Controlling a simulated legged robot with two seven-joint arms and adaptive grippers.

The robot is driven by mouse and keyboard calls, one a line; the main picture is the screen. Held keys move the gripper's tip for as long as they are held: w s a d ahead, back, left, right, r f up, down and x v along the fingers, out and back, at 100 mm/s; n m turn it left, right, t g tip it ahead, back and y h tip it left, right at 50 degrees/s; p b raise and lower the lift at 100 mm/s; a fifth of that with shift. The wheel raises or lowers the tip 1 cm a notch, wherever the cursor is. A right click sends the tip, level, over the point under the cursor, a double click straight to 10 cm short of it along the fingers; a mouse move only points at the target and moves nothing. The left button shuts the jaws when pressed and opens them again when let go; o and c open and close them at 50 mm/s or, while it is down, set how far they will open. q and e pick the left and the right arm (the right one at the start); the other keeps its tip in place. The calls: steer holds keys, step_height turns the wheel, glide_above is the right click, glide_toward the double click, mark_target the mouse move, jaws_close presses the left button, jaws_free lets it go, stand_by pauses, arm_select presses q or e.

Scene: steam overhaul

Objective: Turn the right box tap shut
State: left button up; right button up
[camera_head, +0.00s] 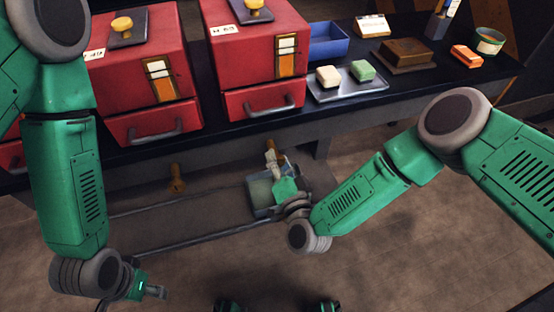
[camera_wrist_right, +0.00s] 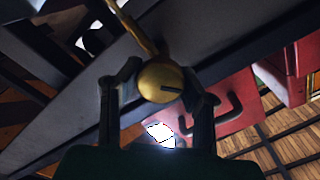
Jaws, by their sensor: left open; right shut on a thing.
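The right box tap shows as a round brass knob (camera_wrist_right: 158,82) with a dark slot, in the right wrist view. A brass stem runs from it to the upper left. My right gripper (camera_wrist_right: 161,76) has a finger on each side of the knob and is shut on it. In the head view, my right gripper (camera_head: 275,160) is below the front edge of the bench, under the right red box (camera_head: 255,50), and largely covers the tap. My left gripper (camera_head: 150,291) is open and empty at the lower left, away from the boxes.
Another brass tap (camera_head: 177,180) sits below the left red box (camera_head: 140,65). A grey trough (camera_head: 262,191) lies under my right gripper. The bench holds a tray (camera_head: 350,92) with two blocks, a blue bin (camera_head: 327,42) and an orange block (camera_head: 466,55). The floor in front is clear.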

steer(key=m, duration=0.2)
steer(key=m+b, duration=0.1)
steer(key=m, duration=0.1)
steer(key=shift+s+d+f+m, duration=0.1)
steer(key=shift+s+f+m, duration=0.05)
steer(key=shift+f+m, duration=0.2)
steer(key=shift+d+f+m+b, duration=0.1)
steer(key=shift+m+b, duration=0.4)
steer(key=shift+m, duration=1.35)
steer(key=o, duration=1.2)
steer(key=shift+d, duration=0.1)
steer(key=shift+s+r, duration=0.15)
steer(key=shift+r, duration=0.05)
steer(key=v, duration=1.1)
steer(key=shift+s+d, duration=0.15)
steer(key=shift+s, duration=0.15)
